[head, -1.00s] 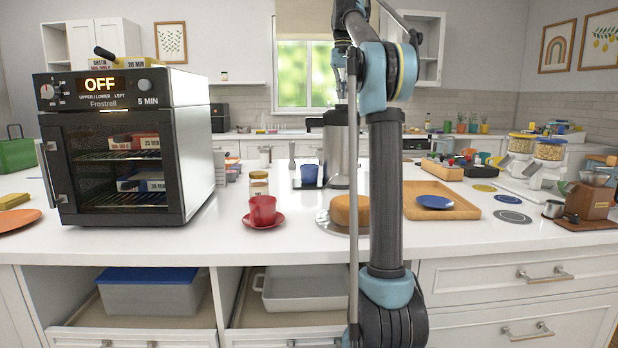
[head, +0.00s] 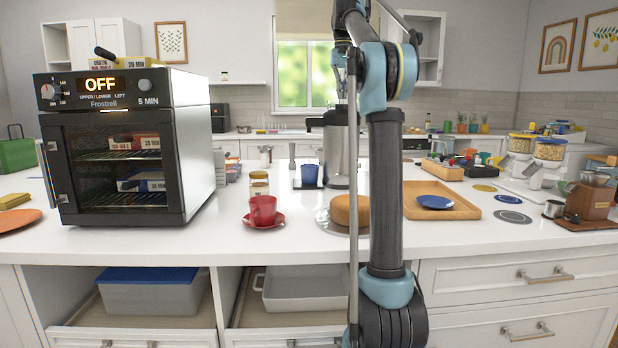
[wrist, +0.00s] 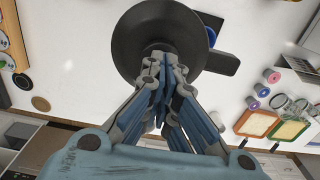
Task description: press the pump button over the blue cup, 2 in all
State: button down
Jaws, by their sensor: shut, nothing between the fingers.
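The pump pot (head: 336,158) is a steel jug with a black top, standing on the counter behind the cake. The blue cup (head: 309,174) stands just left of it, under its spout. In the wrist view the pot's round black top (wrist: 135,45) fills the upper middle, and a sliver of the blue cup (wrist: 211,37) shows beside the spout. My gripper (wrist: 163,62) is shut and empty, its tips over the black top near its lower edge. Whether the tips touch the top, and the button itself, cannot be told. In the head view my gripper (head: 341,90) is above the pot.
A cake (head: 347,211) is partly hidden by my arm. A wooden tray (head: 470,210) lies to the right; a black oven (head: 125,145) stands left.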

jog(key=shift+f, duration=1.55)
dwell(0.5)
jog(key=shift+r, duration=1.55)
jog(key=shift+f, duration=1.65)
jog(key=shift+r, duration=1.65)
notch_tip(320, 180, up, 6)
dwell(0.3)
